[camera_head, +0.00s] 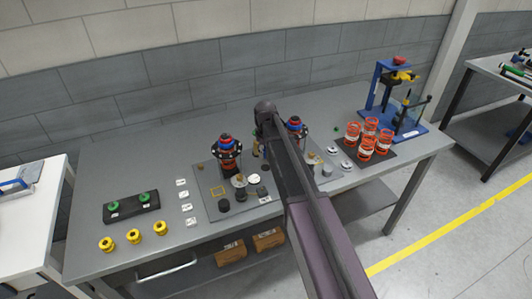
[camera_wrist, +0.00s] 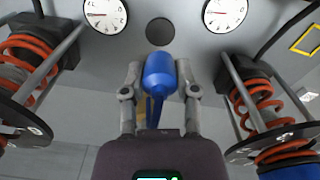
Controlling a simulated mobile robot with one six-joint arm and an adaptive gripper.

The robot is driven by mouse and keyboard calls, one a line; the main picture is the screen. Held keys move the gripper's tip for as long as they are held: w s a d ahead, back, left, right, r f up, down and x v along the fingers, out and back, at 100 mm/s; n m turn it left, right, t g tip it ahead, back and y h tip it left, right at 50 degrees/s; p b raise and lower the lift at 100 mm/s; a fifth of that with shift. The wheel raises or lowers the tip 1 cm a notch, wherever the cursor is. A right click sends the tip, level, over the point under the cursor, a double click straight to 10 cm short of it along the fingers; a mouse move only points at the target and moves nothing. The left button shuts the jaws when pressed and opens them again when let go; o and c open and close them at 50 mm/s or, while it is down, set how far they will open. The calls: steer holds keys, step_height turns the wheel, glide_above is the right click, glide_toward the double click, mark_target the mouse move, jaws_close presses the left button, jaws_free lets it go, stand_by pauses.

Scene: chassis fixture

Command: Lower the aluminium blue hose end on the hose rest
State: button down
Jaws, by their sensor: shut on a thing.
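In the wrist view, my gripper (camera_wrist: 160,72) is shut on the blue hose end (camera_wrist: 160,75), with one finger on each side of it. Its rounded blue tip points toward the top of the picture, and a thin blue part trails below. Just beyond the tip is a dark round disc (camera_wrist: 160,31) on the grey plate, which may be the hose rest; I cannot be sure. The hose end looks apart from it, but the height is hard to tell. In the head view my arm hides most of the gripper and the hose end.
Two white dial gauges (camera_wrist: 105,14) (camera_wrist: 225,13) flank the disc. Spring struts with orange coils stand close on the left (camera_wrist: 35,62) and right (camera_wrist: 262,105). On the table (camera_head: 150,258), orange springs (camera_head: 367,140) and a blue press (camera_head: 384,90) stand at right, yellow parts (camera_head: 133,236) at left.

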mark_target(265, 167)
steer(key=shift+f, duration=0.1)
steer(key=shift+f+b, duration=1.8)
steer(key=shift+b, duration=0.1)
steer(key=shift+f, duration=0.15)
steer(key=shift+f+b, duration=0.65)
steer(key=shift+b, duration=0.1)
steer(key=shift+f, duration=0.2)
stand_by(1.6)
steer(key=shift+c, duration=1.5)
jaws_free()
steer(key=shift+r, duration=0.15)
